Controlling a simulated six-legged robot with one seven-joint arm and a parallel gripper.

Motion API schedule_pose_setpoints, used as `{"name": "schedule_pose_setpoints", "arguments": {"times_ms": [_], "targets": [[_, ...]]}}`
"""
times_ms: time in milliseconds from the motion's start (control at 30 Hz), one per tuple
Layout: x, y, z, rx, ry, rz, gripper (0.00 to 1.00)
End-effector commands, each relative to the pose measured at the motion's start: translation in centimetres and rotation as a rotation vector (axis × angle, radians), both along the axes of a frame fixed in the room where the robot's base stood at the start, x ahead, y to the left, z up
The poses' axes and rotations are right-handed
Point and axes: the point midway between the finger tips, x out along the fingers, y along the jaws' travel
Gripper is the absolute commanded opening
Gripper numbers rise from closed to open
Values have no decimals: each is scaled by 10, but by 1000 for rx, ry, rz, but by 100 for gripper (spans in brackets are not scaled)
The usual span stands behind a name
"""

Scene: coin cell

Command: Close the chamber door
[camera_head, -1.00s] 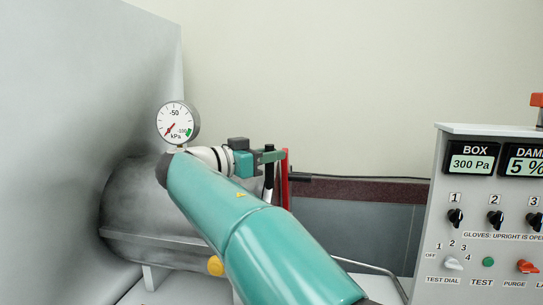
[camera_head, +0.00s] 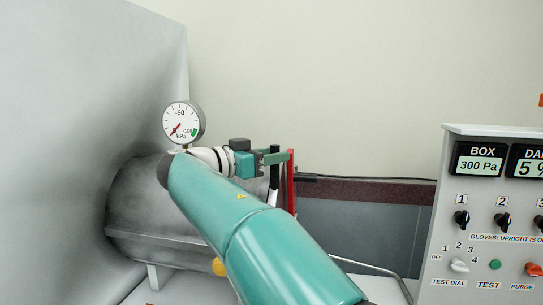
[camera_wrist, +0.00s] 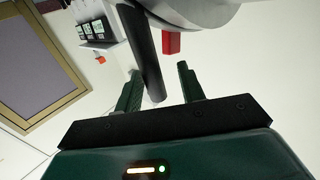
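The chamber (camera_head: 150,215) is a grey metal cylinder lying at the left in the head view, partly hidden behind my arm. A red upright edge (camera_head: 291,180), which looks like part of the door, stands at its right end. I cannot tell how far the door is swung. A black bar (camera_head: 274,170), like a handle, stands beside the red edge. My gripper (camera_head: 277,157) is at the bar. In the wrist view the black bar (camera_wrist: 146,50) reaches between the two green fingers of my gripper (camera_wrist: 160,86), nearer the left one. The fingers are apart, with a gap beside the bar.
A pressure gauge (camera_head: 184,122) stands on top of the chamber. A control panel (camera_head: 490,215) with displays and knobs is at the right. A yellow knob (camera_head: 218,267) shows below the chamber. A grey wall (camera_head: 80,120) stands close at the left.

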Motion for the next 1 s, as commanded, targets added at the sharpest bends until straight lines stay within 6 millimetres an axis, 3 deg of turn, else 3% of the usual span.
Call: {"name": "schedule_pose_setpoints", "arguments": {"times_ms": [167, 600, 800, 1000], "targets": [[-14, 18, 1, 1, -1, 3, 39], [-70, 91, 1, 2, -2, 4, 39], [-82, 106, 2, 2, -3, 2, 39], [-83, 107, 2, 2, -4, 1, 39]]}}
